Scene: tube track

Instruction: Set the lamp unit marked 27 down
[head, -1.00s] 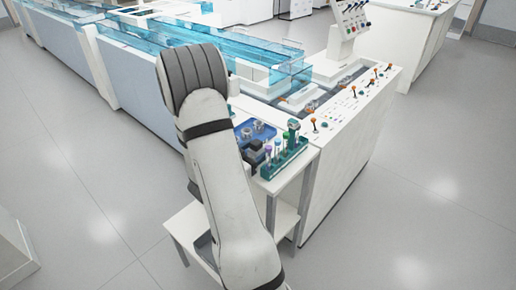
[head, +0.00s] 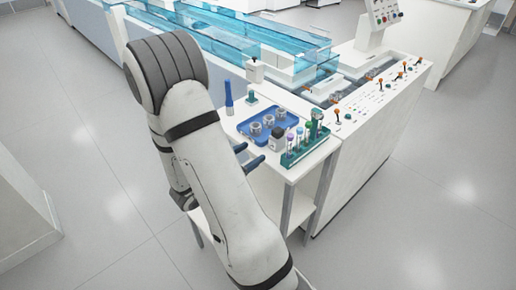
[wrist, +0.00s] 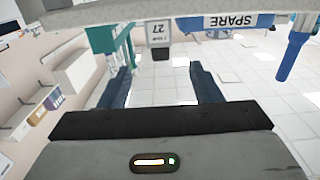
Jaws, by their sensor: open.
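The lamp unit marked 27 (head: 277,142) is a small pale block with a dark top. It stands near the table's front edge, between the blue tray and the teal tube rack. In the wrist view, which looks upside down, its face with the number 27 (wrist: 158,31) is beyond the fingers and roughly in line with the gap. My gripper (head: 250,155) is open, in front of the table edge and apart from the unit. In the wrist view its two dark blue fingers (wrist: 163,82) are spread with nothing between them. The unit's underside is not clearly visible.
The blue tray (head: 246,132) holds several round metal parts; a SPARE label (wrist: 238,20) shows in the wrist view. The teal rack (head: 291,160) holds several tubes. A blue post (head: 228,97) stands at the table's left. Open floor (head: 410,200) lies right.

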